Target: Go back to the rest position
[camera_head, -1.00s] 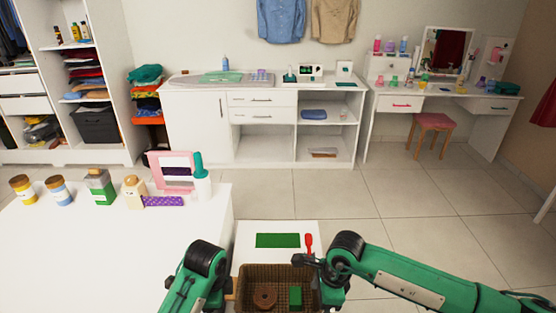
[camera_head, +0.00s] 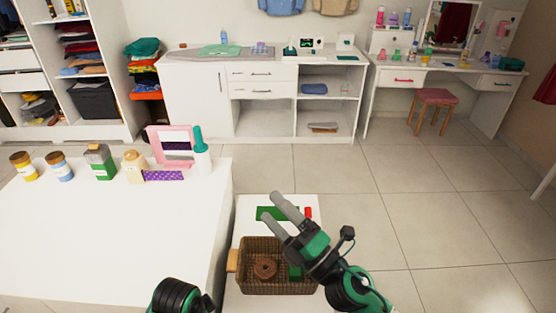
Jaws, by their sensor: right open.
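My right gripper (camera_head: 280,213) is in the camera_head view, its two grey fingers apart and pointing up and left. It is open, with nothing seen between the fingers. It hangs over the small white table (camera_head: 252,207) and the right side of the wicker basket (camera_head: 250,285), covering part of both. Of my left arm only a dark joint shows at the bottom edge; the left gripper is out of the picture. The basket holds a brown ring-shaped thing (camera_head: 264,268) and a green block, partly hidden by my right gripper.
A large white table (camera_head: 110,230) at the left bears several jars, a green bottle (camera_head: 101,162) and a pink frame (camera_head: 171,145). A green mat (camera_head: 268,213) and a red item (camera_head: 308,212) lie near my right gripper. The tiled floor at the right (camera_head: 440,210) is clear.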

